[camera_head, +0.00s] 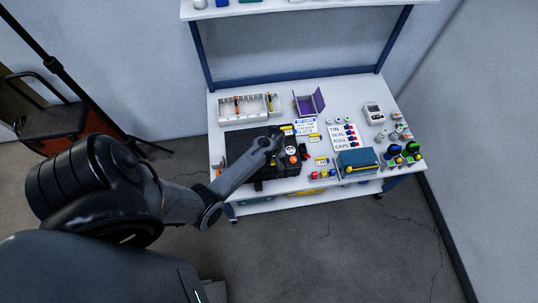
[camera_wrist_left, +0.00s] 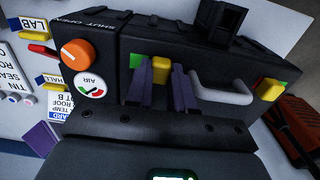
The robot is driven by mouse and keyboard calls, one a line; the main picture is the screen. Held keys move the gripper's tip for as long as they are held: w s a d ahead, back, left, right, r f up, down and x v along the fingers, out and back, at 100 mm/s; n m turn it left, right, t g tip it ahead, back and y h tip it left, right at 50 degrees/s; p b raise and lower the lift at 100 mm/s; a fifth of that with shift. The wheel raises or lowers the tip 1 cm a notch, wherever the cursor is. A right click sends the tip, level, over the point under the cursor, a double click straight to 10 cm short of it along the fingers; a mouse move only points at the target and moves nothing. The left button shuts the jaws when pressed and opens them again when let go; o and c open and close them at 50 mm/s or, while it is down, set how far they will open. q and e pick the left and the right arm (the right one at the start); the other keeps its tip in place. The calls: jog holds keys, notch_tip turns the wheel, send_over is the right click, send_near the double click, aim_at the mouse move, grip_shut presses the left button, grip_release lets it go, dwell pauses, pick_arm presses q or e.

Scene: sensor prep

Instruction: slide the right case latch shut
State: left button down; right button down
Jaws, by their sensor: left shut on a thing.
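A black case (camera_head: 242,140) lies on the left part of the white bench. In the left wrist view its front (camera_wrist_left: 215,68) carries a grey handle (camera_wrist_left: 222,92) and two yellow latches. My left gripper (camera_wrist_left: 160,76) has its purple fingers on either side of the latch nearer the orange knob, the right latch (camera_wrist_left: 160,64), and is shut on it. A green patch shows beside this latch. The other latch (camera_wrist_left: 270,90) sits past the handle, with green by it. In the head view my left gripper (camera_head: 274,140) reaches over the case. My right gripper is out of view.
An orange knob (camera_wrist_left: 77,54) and an AIR gauge (camera_wrist_left: 90,86) sit beside the gripped latch. A divided tray (camera_head: 250,108), a purple open box (camera_head: 309,102), a label card (camera_head: 343,137) and a blue box (camera_head: 357,160) stand on the bench.

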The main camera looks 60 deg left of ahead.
pick_arm(q)
jog(key=shift+s+f, duration=0.1)
jog(key=shift+s, duration=0.05)
jog(key=c, duration=1)
grip_release()
jog(key=shift+s, duration=0.1)
jog(key=shift+o, duration=0.2)
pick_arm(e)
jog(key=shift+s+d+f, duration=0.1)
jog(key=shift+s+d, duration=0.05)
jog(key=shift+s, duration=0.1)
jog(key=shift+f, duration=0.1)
